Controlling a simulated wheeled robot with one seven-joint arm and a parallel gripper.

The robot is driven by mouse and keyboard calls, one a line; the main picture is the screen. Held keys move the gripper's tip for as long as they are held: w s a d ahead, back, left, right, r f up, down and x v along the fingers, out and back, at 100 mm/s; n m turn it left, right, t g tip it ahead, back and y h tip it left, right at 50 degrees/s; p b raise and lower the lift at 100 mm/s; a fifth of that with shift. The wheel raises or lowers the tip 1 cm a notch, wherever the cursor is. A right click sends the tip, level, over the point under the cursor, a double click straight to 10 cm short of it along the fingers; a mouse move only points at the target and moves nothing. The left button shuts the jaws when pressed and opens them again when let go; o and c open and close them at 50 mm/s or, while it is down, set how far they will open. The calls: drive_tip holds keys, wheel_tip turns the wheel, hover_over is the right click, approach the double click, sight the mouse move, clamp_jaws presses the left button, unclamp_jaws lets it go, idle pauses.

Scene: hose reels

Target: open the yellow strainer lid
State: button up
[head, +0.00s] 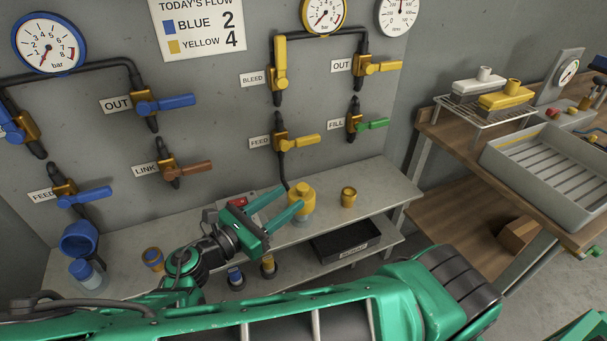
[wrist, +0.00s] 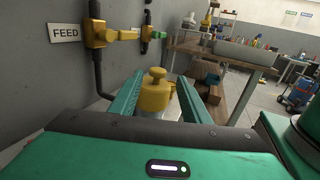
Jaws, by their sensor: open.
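The yellow strainer (head: 302,196) stands upright on the grey bench below the yellow FEED valve. Its yellow lid has a knob on top and sits on a clear bowl; it also shows in the wrist view (wrist: 156,92). My gripper (head: 287,198) is open and empty, with its fingers pointing at the strainer from the left. In the wrist view my gripper (wrist: 160,82) has one finger on each side of the lid's line of sight. In the head view the fingertips are at the strainer's near left side; I cannot tell whether they touch it.
A yellow cup-shaped part (head: 348,196) stands right of the strainer. A black tray (head: 345,242) lies on the shelf below. The FEED valve handle (head: 300,141) and its pipe are above and behind. A wooden workbench (head: 450,135) stands to the right.

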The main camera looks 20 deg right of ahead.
sight(312, 189)
drive_tip(key=shift+w+d, duration=0.15)
drive_tip(key=shift+w, duration=0.1)
drive_tip(key=x, duration=1)
drive_tip(key=shift+w+d, duration=0.15)
drive_tip(key=shift+w, duration=0.05)
clamp_jaws()
